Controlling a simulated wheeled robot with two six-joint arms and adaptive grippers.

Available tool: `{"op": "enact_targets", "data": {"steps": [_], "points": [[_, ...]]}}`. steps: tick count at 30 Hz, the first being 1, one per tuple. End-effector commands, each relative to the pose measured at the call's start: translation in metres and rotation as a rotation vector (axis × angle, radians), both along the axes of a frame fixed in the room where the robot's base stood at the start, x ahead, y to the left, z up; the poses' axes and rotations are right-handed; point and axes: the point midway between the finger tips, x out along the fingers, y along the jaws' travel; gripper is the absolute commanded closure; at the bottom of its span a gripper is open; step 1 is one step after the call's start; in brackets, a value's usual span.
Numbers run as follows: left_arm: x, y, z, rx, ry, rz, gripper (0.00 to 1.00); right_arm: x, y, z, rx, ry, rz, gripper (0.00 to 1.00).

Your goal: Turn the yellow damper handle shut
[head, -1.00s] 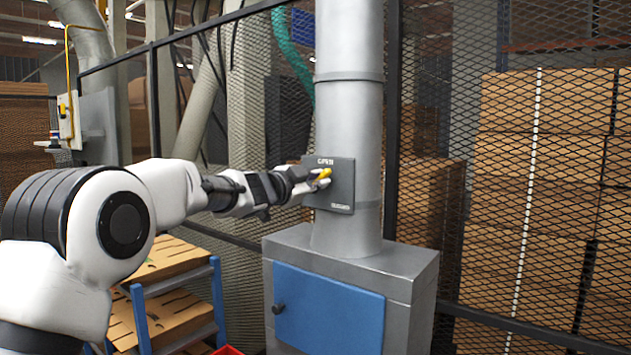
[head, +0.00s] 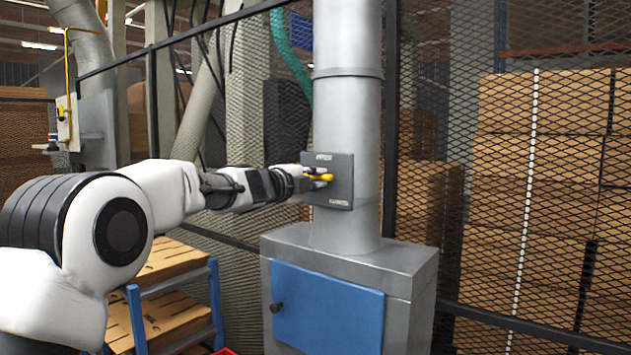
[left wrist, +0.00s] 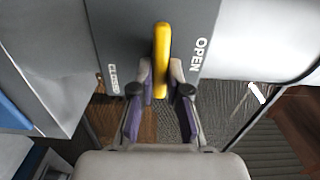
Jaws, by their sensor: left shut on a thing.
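The yellow damper handle (head: 321,177) sits on a dark grey plate (head: 340,193) fixed to the grey pipe. In the head view it lies close to horizontal. My right gripper is not in view.
The grey pipe (head: 348,120) rises from a grey cabinet with a blue door (head: 327,305). Mesh fencing (head: 520,150) stands behind, with stacked cartons beyond it. A blue-framed rack with brown boards (head: 160,310) stands at the lower left.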

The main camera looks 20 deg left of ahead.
Motion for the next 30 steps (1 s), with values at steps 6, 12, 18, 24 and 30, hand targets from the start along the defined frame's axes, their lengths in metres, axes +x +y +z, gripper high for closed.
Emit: {"op": "enact_targets", "data": {"steps": [6, 12, 18, 24, 30], "points": [[-0.0010, 0.0005, 0.0067, 0.035, -0.024, 0.001, 1.00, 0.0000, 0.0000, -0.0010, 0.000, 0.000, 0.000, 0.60], [-0.0010, 0.0006, 0.0073, 0.040, -0.026, 0.001, 1.00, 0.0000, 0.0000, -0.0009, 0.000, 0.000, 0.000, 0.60], [-0.0011, 0.0006, 0.0077, 0.039, -0.027, 0.001, 0.81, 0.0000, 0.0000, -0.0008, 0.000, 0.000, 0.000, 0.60], [-0.0007, 0.0004, 0.0050, 0.039, -0.022, 0.001, 0.60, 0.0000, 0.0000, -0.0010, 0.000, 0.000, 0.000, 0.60], [-0.0030, 0.0014, 0.0036, 0.039, -0.019, 0.001, 0.60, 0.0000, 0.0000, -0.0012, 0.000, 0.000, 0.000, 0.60]]}}
